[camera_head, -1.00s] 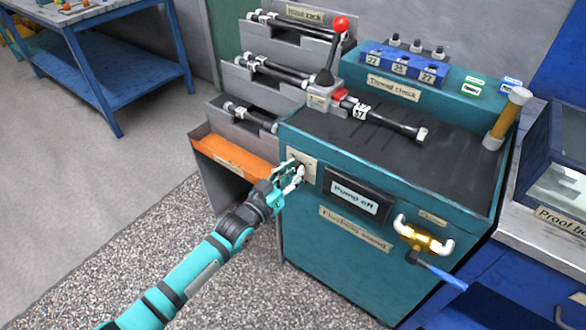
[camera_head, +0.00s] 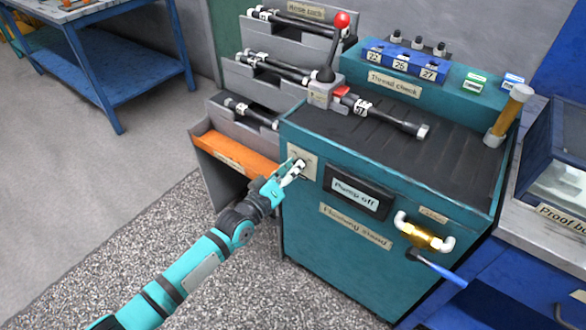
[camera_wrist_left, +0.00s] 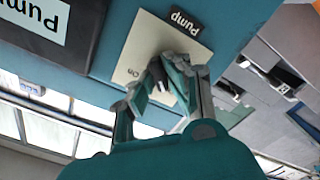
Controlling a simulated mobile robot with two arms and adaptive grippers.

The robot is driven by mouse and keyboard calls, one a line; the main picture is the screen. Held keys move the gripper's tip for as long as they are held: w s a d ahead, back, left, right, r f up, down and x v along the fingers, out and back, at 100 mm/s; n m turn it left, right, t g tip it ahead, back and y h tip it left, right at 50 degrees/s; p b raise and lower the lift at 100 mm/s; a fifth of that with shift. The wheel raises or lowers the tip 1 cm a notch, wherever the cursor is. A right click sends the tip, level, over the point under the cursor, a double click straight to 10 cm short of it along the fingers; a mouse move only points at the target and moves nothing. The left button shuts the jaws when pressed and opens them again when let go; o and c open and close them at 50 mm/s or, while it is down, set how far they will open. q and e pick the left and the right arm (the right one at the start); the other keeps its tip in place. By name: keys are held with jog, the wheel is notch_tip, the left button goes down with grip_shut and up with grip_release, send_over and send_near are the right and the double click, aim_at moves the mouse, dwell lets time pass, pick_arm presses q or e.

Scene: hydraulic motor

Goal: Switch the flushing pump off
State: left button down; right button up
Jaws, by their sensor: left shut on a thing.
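The teal flushing stand (camera_head: 330,250) stands in the middle of the head view. On its front left is a cream pump switch plate (camera_head: 303,158), which also shows in the left wrist view (camera_wrist_left: 148,48). My left gripper (camera_head: 299,168) is at this plate, its fingers shut on the dark switch knob, which they mostly hide. In the left wrist view the fingers (camera_wrist_left: 165,85) close around a dark piece in front of the plate. The display (camera_head: 354,195) beside the plate reads "Pump off". My right gripper is not in view.
A hose (camera_head: 385,115) lies on top of the stand, by a clamp with a red-knobbed lever (camera_head: 341,22). A brass valve with a blue handle (camera_head: 425,240) sticks out at the front right. The hose rack and orange tray (camera_head: 235,154) stand at left.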

pick_arm(q)
jog(key=shift+w+r, duration=0.15)
jog(key=shift+r, duration=0.25)
jog(key=c, duration=1.3)
grip_release()
jog(key=shift+c, duration=0.2)
jog(key=shift+d+f, duration=0.1)
jog(key=shift+f, duration=0.2)
jog(key=v, duration=1.2)
